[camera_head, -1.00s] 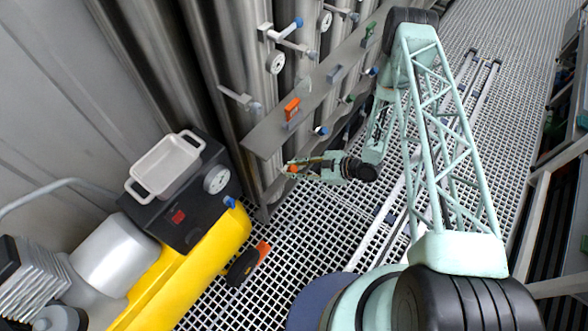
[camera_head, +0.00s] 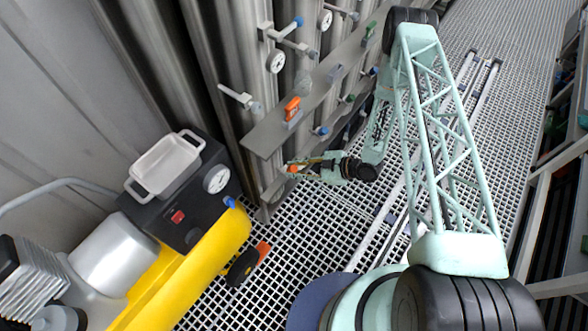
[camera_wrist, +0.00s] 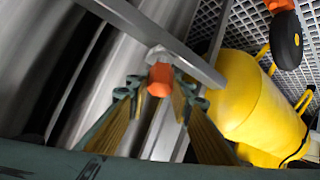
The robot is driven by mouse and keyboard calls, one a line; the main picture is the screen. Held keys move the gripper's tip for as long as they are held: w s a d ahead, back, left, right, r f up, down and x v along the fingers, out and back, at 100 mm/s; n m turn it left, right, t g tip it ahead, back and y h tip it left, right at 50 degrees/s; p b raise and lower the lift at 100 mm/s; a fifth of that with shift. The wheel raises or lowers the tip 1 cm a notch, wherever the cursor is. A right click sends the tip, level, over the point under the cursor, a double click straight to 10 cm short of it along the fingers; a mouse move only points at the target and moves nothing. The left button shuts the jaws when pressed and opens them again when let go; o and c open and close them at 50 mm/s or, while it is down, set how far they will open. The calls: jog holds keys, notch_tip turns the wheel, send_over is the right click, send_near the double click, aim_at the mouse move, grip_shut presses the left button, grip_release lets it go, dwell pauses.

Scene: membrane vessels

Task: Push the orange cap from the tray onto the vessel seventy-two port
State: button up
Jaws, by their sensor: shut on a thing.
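The orange cap (camera_wrist: 160,79) is held between the fingertips of my gripper (camera_wrist: 158,88) in the wrist view. In the head view the cap (camera_head: 292,169) is a small orange spot at the left tip of my gripper (camera_head: 297,168), beside the lower part of the vessels. A pale grey metal fitting (camera_wrist: 168,54) lies directly beyond the cap in the wrist view; I cannot tell whether they touch. The white tray (camera_head: 139,188) on the black-topped compressor looks empty. No vessel number is readable, so I cannot tell which port is seventy-two.
Tall metal vessels (camera_head: 195,50) stand close beside the gripper. A grey beam (camera_head: 262,139) with an orange-handled valve (camera_head: 292,106) runs along them. The yellow compressor tank (camera_head: 195,270) with a black wheel (camera_head: 242,268) is at lower left. Open grating floor (camera_head: 310,230) lies below the gripper.

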jog(key=shift+w+a+f+b, duration=0.2)
jog(key=shift+a+f+b, duration=0.1)
jog(key=shift+f, duration=0.2)
jog(key=shift+w+a+f+b, duration=0.15)
jog(key=shift+f+b, duration=0.15)
jog(key=shift+f, duration=0.15)
dwell(0.5)
jog(key=o, duration=0.9)
jog(key=shift+d+r, duration=0.15)
jog(key=shift+v, duration=5.85)
